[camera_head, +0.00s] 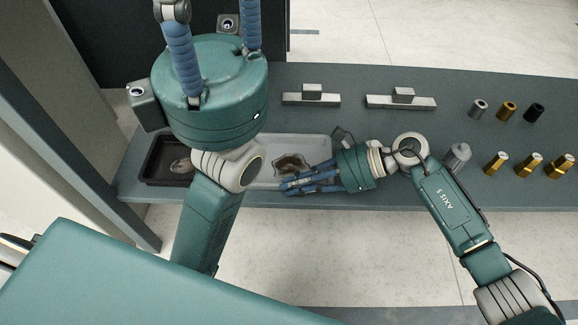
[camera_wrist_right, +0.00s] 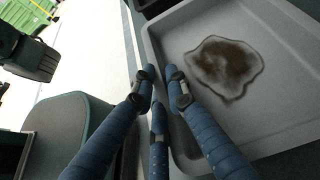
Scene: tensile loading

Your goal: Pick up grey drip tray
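The grey drip tray (camera_head: 318,145) lies on the bench, shallow and rectangular, with a dark brown stain on its floor. Its left part is hidden behind my left arm. My right gripper (camera_head: 288,186) is at the tray's front edge in the head view. In the right wrist view, the tray (camera_wrist_right: 270,115) fills the right side, and my blue fingers (camera_wrist_right: 160,78) converge on its rim, one over the inside and others outside. The contact points are partly hidden. My left gripper (camera_head: 213,15) is raised close to the head camera, its blue fingers spread and pointing up, with nothing visible between them.
A black tray (camera_head: 150,168) is at the bench's left end. Two metal bar pieces (camera_head: 311,98) (camera_head: 400,101) lie towards the back. Several metal, brass and black cylindrical parts (camera_head: 507,110) stand at the right. The bench (camera_head: 390,82) has bare room behind the bars.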

